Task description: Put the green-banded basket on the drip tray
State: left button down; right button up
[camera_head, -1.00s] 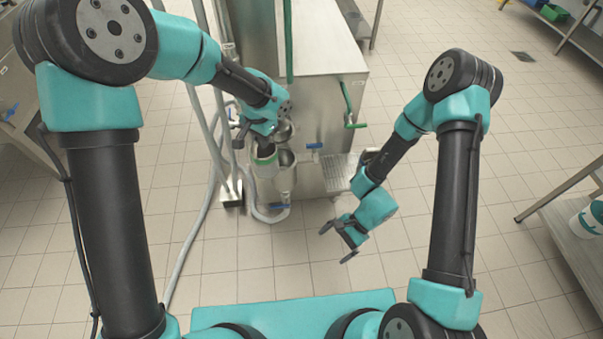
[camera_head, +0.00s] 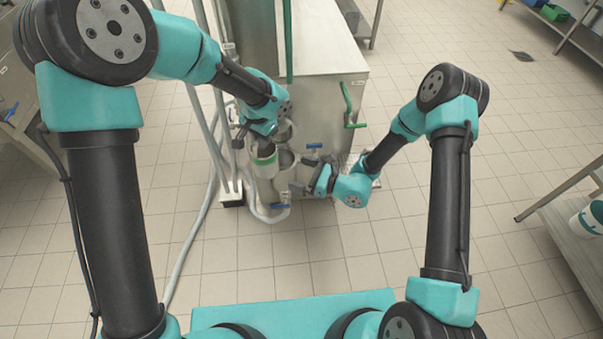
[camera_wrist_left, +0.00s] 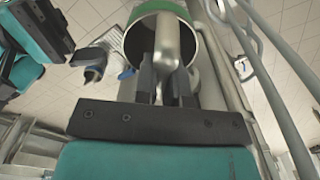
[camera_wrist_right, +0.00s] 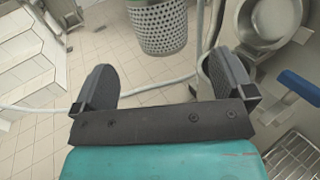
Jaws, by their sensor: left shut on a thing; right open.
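The green-banded basket (camera_head: 264,162) hangs in front of the steel machine in the head view. The right wrist view shows its perforated metal wall and green band (camera_wrist_right: 163,28); the left wrist view shows its open mouth and green rim (camera_wrist_left: 158,8). My left gripper (camera_wrist_left: 163,80) is shut on the basket's grey metal handle. My right gripper (camera_wrist_right: 163,78) is open and empty, below and apart from the basket, to its right in the head view (camera_head: 305,188). The drip tray (camera_wrist_right: 292,160) has a grille and shows at the right wrist view's lower right; my right arm mostly hides it in the head view.
The steel machine (camera_head: 325,60) has a green lever (camera_head: 348,105) and a blue-handled valve (camera_head: 314,146). A round metal vessel (camera_wrist_right: 272,18) is close right of the basket. Grey hoses (camera_head: 205,215) run along the left. Floor in front is clear.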

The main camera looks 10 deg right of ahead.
aim_at(267, 163)
jog(key=shift+a, duration=0.1)
jog(key=x, duration=1.2)
dwell(0.4)
jog(key=c, duration=0.8)
pick_arm(q)
jog(key=c, duration=1.1)
grip_release()
pick_arm(e)
jog(key=shift+c, duration=0.2)
pick_arm(q)
jog(key=shift+r, duration=0.15)
notch_tip(267, 163, up, 12)
jog(key=shift+f, duration=0.1)
jog(key=shift+f, duration=0.15)
